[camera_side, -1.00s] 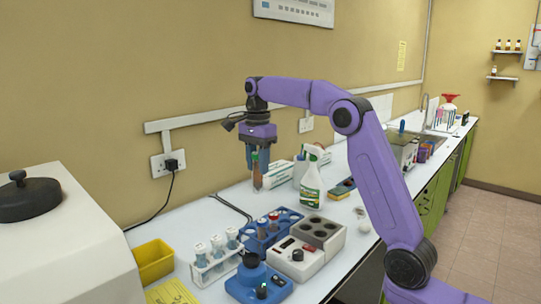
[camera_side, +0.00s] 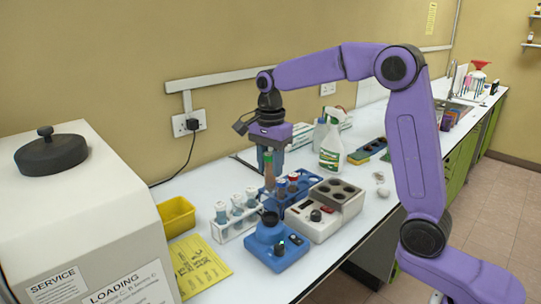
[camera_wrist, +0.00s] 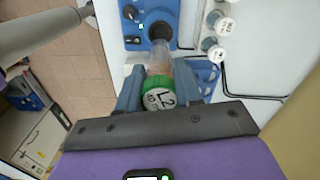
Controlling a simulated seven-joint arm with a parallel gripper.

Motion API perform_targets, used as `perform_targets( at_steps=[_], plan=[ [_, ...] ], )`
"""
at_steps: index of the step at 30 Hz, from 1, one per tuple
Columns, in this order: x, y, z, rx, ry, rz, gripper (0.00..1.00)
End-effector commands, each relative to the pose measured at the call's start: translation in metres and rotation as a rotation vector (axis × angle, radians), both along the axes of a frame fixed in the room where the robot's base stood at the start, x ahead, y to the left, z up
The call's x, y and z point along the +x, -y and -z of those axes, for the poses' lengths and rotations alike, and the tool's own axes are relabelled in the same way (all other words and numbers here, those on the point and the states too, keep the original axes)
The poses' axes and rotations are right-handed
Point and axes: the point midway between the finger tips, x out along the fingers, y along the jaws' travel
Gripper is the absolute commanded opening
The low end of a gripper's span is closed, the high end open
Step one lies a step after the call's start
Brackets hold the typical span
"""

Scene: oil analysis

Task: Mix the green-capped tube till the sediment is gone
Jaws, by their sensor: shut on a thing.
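My gripper (camera_side: 269,163) points down and is shut on the green-capped tube (camera_side: 268,178), which hangs upright. In the wrist view, the tube (camera_wrist: 158,60) is clear with brownish matter inside, and its green cap (camera_wrist: 160,83) has a white top marked "L2". The blue mixer (camera_side: 270,248) with a dark round cup (camera_side: 269,217) stands in front of and below the tube. In the wrist view, the tube's lower end appears close to the mixer's cup (camera_wrist: 161,32); whether they touch cannot be told, but the side view shows a gap.
A white rack (camera_side: 224,233) with white-capped tubes stands left of the mixer. A blue rack (camera_side: 314,180) with capped tubes is behind. A grey-white block device (camera_side: 316,224) stands to the right. A spray bottle (camera_side: 332,150), yellow bin (camera_side: 176,217) and large white machine (camera_side: 90,220) surround them.

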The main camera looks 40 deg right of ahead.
Motion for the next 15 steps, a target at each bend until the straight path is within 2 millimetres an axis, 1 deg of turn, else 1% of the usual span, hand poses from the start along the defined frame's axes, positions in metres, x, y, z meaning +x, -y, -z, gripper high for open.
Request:
perform_targets(
  at_steps=[15],
  plan=[
    [0.000, 0.000, 0.044, -0.001, -0.004, 0.000, 0.00]
  ],
)
